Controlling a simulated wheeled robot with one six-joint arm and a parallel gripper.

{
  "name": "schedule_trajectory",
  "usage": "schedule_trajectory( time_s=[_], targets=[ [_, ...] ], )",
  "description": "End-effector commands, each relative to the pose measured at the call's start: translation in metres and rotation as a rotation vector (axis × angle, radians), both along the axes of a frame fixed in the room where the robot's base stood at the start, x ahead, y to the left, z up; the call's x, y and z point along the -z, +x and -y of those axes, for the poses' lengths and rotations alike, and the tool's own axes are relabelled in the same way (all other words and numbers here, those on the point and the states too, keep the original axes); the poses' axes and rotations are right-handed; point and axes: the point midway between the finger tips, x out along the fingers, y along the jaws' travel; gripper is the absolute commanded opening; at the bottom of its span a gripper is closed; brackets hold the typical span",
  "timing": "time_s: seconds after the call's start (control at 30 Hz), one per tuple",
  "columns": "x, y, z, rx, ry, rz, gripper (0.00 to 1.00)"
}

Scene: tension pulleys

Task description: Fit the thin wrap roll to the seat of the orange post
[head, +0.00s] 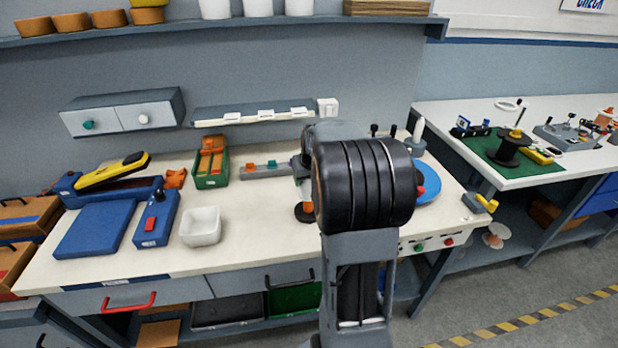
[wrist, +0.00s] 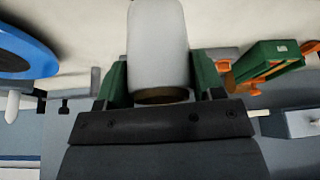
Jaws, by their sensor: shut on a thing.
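In the wrist view my gripper (wrist: 160,92) is shut on a pale, whitish roll (wrist: 158,45), its two green fingers on either side. A brownish core end shows at the end of the roll nearest the palm. The roll's far end is cut off by the picture's top edge. In the head view my arm hides the gripper and the roll. Small orange and teal pieces stand on a grey rail (head: 258,174) left of my arm, and an orange bit shows right beside my arm; I cannot tell whether either is the post.
A green bin (head: 211,180) with orange parts, a white tub (head: 201,226) and a blue box (head: 156,219) stand left. The bench front between tub and arm is clear.

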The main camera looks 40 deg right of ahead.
Motion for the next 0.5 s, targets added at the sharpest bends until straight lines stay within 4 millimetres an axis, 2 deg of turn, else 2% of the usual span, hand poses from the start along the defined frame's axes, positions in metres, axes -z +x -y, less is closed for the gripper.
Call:
schedule_trajectory(
  time_s=[0.5],
  targets=[
    [0.0067,0.0002,0.0001,0.000,0.000,0.001,0.35]
  ],
)
